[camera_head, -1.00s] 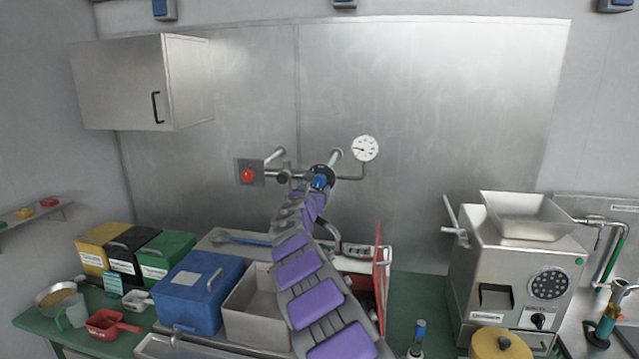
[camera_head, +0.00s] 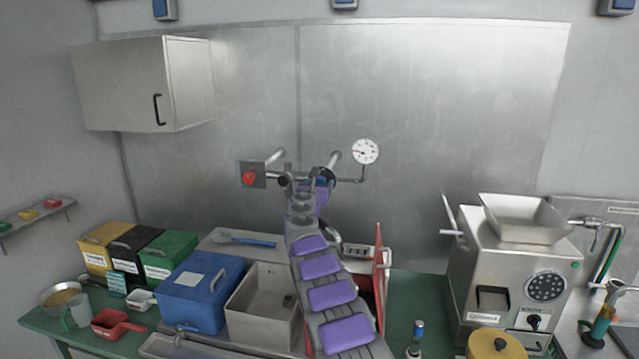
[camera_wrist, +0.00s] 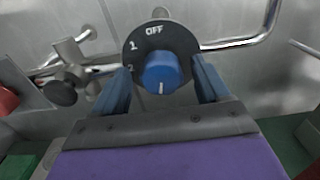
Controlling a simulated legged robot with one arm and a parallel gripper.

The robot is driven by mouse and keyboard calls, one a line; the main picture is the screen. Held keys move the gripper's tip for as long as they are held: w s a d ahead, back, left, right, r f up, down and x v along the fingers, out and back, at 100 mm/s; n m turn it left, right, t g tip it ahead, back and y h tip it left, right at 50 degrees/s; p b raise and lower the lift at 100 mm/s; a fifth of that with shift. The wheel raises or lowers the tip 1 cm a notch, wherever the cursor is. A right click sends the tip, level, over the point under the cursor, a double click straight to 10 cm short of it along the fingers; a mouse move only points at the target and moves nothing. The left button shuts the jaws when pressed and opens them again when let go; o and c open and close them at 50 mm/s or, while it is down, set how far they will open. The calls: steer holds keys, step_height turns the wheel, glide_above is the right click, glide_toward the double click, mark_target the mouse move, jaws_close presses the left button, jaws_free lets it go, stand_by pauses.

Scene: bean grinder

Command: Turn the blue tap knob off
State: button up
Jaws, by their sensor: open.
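The blue tap knob (camera_wrist: 162,74) sits on a dark round dial (camera_wrist: 160,45) marked OFF at the top, with 1 and 2 down its left side. The white line on the knob points down, away from the OFF mark. My gripper (camera_wrist: 162,88) is open, with one finger on each side of the knob; I cannot tell whether they touch it. In the head view my arm reaches up to the pipes, and my gripper (camera_head: 322,184) mostly hides the knob.
A red button (camera_head: 249,177) on a wall plate is left of the dial, and a round gauge (camera_head: 365,151) is to its right. A grinder (camera_head: 515,275) stands at the right.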

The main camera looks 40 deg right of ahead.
steer(key=shift+w, duration=0.15)
steer(key=shift+d, duration=0.2)
steer(key=shift+c, duration=0.9)
steer(key=c, duration=0.8)
